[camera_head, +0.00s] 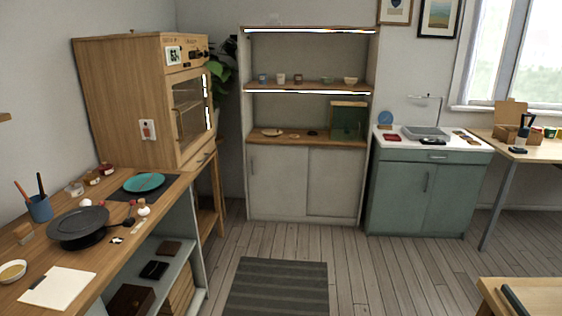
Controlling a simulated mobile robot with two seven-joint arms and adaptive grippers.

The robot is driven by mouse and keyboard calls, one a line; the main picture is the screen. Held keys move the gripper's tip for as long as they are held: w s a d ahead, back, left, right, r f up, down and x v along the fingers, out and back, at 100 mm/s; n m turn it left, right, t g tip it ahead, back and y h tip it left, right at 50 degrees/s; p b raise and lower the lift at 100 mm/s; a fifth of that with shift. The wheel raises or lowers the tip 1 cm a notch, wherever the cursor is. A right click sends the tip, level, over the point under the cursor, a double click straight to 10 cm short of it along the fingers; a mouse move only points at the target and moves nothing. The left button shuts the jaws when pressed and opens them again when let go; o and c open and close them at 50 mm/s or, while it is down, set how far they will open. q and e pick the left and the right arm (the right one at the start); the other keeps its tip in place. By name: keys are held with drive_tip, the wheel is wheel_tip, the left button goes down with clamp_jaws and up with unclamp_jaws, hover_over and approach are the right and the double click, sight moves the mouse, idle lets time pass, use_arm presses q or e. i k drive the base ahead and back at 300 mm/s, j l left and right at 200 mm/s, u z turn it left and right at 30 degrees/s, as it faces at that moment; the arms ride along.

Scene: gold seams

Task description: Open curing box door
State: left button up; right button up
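The curing box (125,105) is a tall wooden cabinet at the left, standing at the far end of the wooden workbench. Its door (192,112) has a glass window with shelves visible behind it, and it looks closed. A small display (174,56) and dark knobs sit above the door. Neither of my grippers is in view.
The workbench (160,205) holds a teal plate (144,183) on a dark mat, a dark turntable (78,226) and a blue cup with brushes (39,208). A striped rug (278,287) lies on open floor. A table corner (535,292) shows lower right.

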sight(167, 80)
drive_tip(key=i+l, duration=0.1)
drive_tip(key=i, duration=1.55)
drive_tip(key=i+l+u, duration=0.2)
drive_tip(key=i+u, duration=0.2)
drive_tip(key=i, duration=0.15)
drive_tip(key=i+l+u, duration=0.8)
drive_tip(key=i+l, duration=0.15)
